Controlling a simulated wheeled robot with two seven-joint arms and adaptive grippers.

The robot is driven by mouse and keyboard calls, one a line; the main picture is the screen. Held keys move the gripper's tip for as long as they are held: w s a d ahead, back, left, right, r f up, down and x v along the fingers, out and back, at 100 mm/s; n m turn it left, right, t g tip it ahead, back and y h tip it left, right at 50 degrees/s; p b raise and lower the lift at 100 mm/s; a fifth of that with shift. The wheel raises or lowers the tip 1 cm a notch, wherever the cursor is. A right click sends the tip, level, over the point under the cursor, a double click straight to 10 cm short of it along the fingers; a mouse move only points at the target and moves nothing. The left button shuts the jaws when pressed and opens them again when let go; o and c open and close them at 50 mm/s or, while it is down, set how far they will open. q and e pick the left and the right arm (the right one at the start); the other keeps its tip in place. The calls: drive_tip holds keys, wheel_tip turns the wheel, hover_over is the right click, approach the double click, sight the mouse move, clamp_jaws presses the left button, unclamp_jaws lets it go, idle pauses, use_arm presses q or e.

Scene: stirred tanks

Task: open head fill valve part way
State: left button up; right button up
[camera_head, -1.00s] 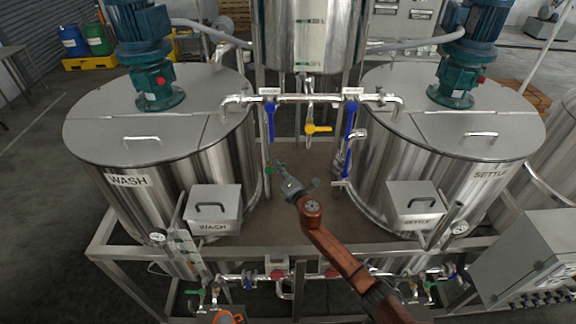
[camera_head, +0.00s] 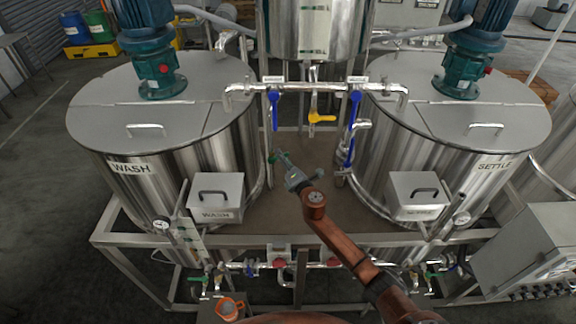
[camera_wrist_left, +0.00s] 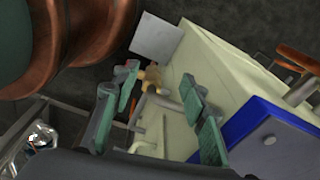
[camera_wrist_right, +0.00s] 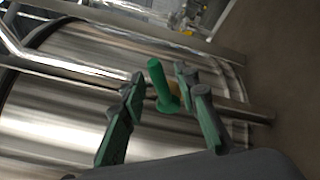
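My right gripper (camera_head: 275,158) is low between the two tanks, its fingertips pointing toward the wash tank side. In the right wrist view its fingers (camera_wrist_right: 160,72) are apart. A green bar-like handle (camera_wrist_right: 158,82) shows between them, with gaps on both sides. I cannot tell how far beyond the tips it lies. A yellow valve lever (camera_head: 322,118) sits under the central tank, between two blue levers (camera_head: 274,110) (camera_head: 355,105). The valve labels are too small to read. My left gripper is outside the head view; its fingers (camera_wrist_left: 160,80) are apart and empty.
The wash tank (camera_head: 130,166) stands left and the settle tank (camera_head: 493,166) right, each with a small lidded box in front. A pipe (camera_head: 310,87) crosses between them above my right gripper. An orange jug-like thing (camera_head: 229,308) is at the bottom. A grey cabinet (camera_head: 530,250) is lower right.

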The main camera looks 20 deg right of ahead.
drive_tip(key=s+d, duration=0.1)
drive_tip(key=s, duration=1)
drive_tip(key=shift+s+d+r, duration=0.15)
drive_tip(key=shift+d+r, duration=0.05)
drive_tip(key=shift+d, duration=0.05)
drive_tip(key=shift+f, duration=0.1)
